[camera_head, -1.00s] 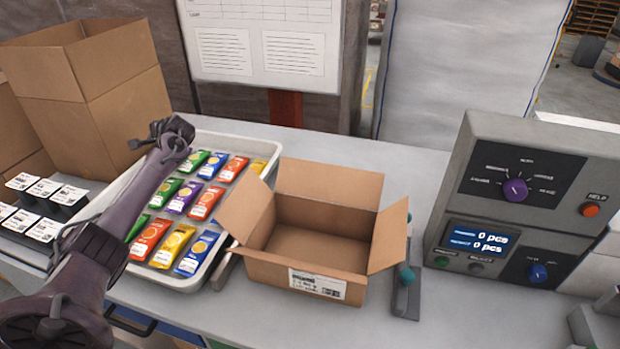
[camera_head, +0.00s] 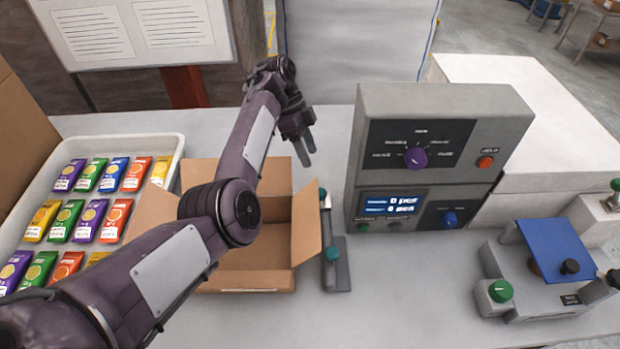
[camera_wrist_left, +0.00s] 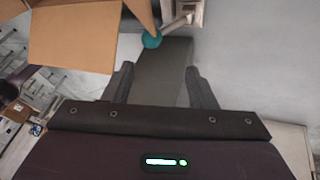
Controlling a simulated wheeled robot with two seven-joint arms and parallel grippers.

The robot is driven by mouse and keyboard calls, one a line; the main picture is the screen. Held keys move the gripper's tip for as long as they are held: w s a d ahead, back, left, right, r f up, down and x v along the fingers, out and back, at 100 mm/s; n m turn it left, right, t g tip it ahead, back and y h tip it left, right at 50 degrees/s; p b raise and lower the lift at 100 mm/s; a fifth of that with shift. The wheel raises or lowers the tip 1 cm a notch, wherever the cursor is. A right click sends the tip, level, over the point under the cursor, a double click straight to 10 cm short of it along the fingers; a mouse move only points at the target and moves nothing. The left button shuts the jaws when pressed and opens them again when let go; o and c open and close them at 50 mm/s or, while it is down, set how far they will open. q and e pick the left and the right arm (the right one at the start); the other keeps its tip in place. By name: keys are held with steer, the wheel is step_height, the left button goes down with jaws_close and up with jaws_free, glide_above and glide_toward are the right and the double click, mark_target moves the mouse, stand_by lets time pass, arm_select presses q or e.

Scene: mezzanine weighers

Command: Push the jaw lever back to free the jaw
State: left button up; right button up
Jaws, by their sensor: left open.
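A grey jaw fixture (camera_head: 344,277) lies on the bench along the right side of an open cardboard box (camera_head: 262,282). A lever with a teal knob (camera_head: 331,253) stands on it; the knob also shows in the left wrist view (camera_wrist_left: 151,39). My left gripper (camera_head: 307,148) is open and empty, above the bench beyond the box and left of the weigher. In the left wrist view, my left gripper (camera_wrist_left: 160,80) has its fingers apart, with the knob past the fingertips, apart from them. My left arm hides part of the box. My right gripper is out of view.
The grey weigher (camera_head: 440,102) with a purple dial stands right of the fixture. A white tray (camera_head: 175,145) of coloured packets is at left. A device with a blue plate (camera_head: 560,240) and green knobs stands at right. The bench before the weigher is clear.

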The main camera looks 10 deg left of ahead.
arm_select(q)
steer(key=s+d+f+m, duration=0.1)
steer(key=f, duration=0.1)
steer(key=s+d+f+m+p, duration=0.1)
steer(key=f, duration=0.2)
steer(key=s+d+f+m+y+p, duration=0.1)
steer(key=f+m, duration=0.1)
steer(key=f, duration=0.1)
steer(key=shift+s+d+g, duration=0.15)
steer(key=shift+s+g, duration=0.1)
steer(key=shift+g, duration=0.05)
steer(key=shift+s+d+f, duration=0.1)
steer(key=shift+f, duration=0.25)
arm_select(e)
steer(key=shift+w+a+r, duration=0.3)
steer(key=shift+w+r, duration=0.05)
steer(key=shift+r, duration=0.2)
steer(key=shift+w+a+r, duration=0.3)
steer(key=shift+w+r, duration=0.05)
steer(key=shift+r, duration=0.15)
arm_select(q)
steer(key=shift+c, duration=0.4)
steer(key=c, duration=0.7)
jaws_close()
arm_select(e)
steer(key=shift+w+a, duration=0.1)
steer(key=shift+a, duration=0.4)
